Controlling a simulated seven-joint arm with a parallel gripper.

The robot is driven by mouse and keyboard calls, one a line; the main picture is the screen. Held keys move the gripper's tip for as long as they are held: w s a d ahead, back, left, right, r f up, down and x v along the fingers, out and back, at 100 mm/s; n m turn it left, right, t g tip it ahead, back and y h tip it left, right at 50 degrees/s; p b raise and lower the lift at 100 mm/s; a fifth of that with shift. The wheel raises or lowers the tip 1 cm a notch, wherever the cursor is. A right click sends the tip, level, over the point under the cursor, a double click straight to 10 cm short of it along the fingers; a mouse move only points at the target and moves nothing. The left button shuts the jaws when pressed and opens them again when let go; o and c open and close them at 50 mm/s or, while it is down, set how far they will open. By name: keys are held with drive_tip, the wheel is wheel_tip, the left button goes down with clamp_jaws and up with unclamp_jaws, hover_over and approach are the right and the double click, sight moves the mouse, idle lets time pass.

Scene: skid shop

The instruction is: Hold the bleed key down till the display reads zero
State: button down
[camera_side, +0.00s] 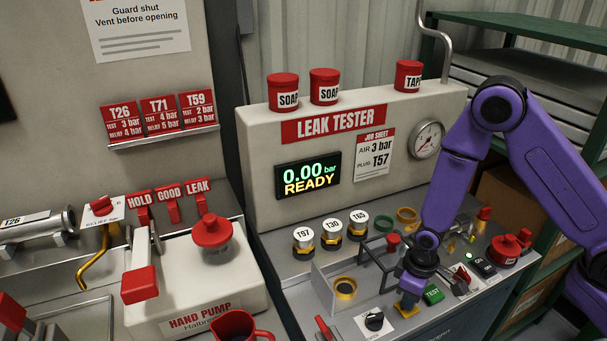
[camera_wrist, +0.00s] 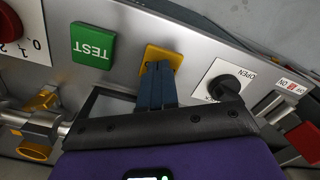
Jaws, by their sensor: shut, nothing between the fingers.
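The display (camera_side: 308,174) on the leak tester reads 0.00 bar, READY. A yellow key (camera_side: 405,311), which looks like the bleed key, sits on the front panel between the green TEST key (camera_side: 433,294) and a black knob. It also shows in the wrist view (camera_wrist: 172,54), its lettering mostly hidden by my fingers. My gripper (camera_side: 408,300) is shut and empty, pointing down at the yellow key. In the wrist view its fingertips (camera_wrist: 157,68) lie over the key's near part. I cannot tell whether they touch it or whether it is pressed.
A black open/lock-style knob (camera_side: 374,320) stands close beside the yellow key. A wire-framed guard (camera_side: 375,262) and a brass port (camera_side: 345,288) are just left of my gripper. Plugs marked T97, T30 and T65 (camera_side: 331,232) stand behind. A hand pump (camera_side: 205,314) is at left.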

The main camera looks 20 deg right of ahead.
drive_tip(key=shift+r, duration=4)
drive_tip(key=s+d+r+n, duration=0.2)
drive_tip(key=s+r+n, duration=0.1)
drive_tip(key=s+r, duration=0.4)
drive_tip(key=s+d+r+n, duration=0.3)
drive_tip(key=s+r, duration=0.5)
drive_tip(key=s, duration=0.4)
drive_tip(key=shift+s+d+r+n, duration=0.25)
drive_tip(key=shift+s+n, duration=0.05)
drive_tip(key=shift+s, duration=0.1)
